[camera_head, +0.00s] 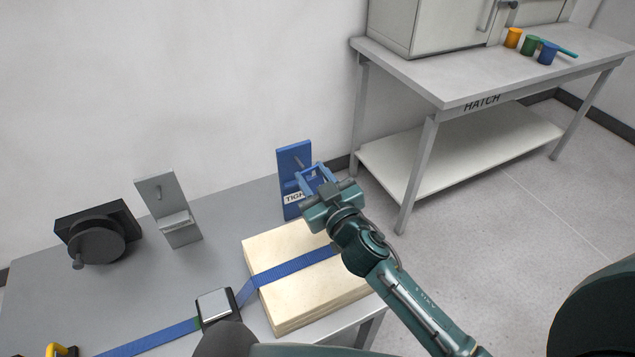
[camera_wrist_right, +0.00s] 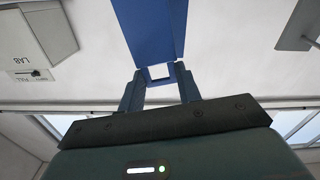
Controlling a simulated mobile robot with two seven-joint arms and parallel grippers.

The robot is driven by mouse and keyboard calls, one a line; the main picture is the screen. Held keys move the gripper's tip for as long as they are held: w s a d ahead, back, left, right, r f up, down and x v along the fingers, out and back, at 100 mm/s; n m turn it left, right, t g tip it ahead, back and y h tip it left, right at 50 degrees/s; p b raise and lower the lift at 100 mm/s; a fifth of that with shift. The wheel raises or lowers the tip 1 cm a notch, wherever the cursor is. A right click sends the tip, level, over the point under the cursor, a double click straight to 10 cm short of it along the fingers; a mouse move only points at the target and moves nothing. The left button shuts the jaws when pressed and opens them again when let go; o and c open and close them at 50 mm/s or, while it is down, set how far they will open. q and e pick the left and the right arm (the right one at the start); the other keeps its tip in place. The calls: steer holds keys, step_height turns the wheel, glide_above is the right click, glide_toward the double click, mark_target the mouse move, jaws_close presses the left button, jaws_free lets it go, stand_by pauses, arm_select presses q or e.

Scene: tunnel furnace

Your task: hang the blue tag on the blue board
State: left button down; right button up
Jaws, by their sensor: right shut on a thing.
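The blue board (camera_head: 288,160) stands upright at the back of the grey table, with a peg (camera_head: 299,162) on its face. A white label reading "TIGH…" shows low on it, partly covered by my gripper. My right gripper (camera_head: 315,173) is just in front of the board, shut on the blue tag. In the right wrist view the blue tag (camera_wrist_right: 174,72) is a small blue frame with a square opening between the fingers (camera_wrist_right: 160,88); the blue board (camera_wrist_right: 152,25) fills the area beyond it. I cannot tell whether the tag touches the peg. My left gripper is out of view.
A pale wooden stack (camera_head: 285,250) with a blue strap (camera_head: 290,268) and buckle (camera_head: 215,305) lies below my right arm. A grey board (camera_head: 170,205) and black crank device (camera_head: 98,235) stand left. A "HATCH" table (camera_head: 450,85) is right, with several coloured cups.

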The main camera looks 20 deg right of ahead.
mark_target(302, 165)
steer(key=shift+w+a+f+b, duration=0.1)
steer(key=shift+w+a+b, duration=0.05)
steer(key=shift+w, duration=0.6)
steer(key=shift+w+a+b, duration=0.15)
steer(key=shift+w+b, duration=0.05)
steer(key=shift+w, duration=0.55)
steer(key=shift+w+a+f+b, duration=0.1)
steer(key=shift+w+a+b, duration=0.05)
steer(key=shift+w, duration=0.6)
steer(key=shift+w+a+f+b, duration=0.1)
steer(key=shift+w+f+b, duration=0.35)
steer(key=shift+w+b, duration=0.15)
steer(key=o, duration=1)
steer(key=shift+o, duration=0.2)
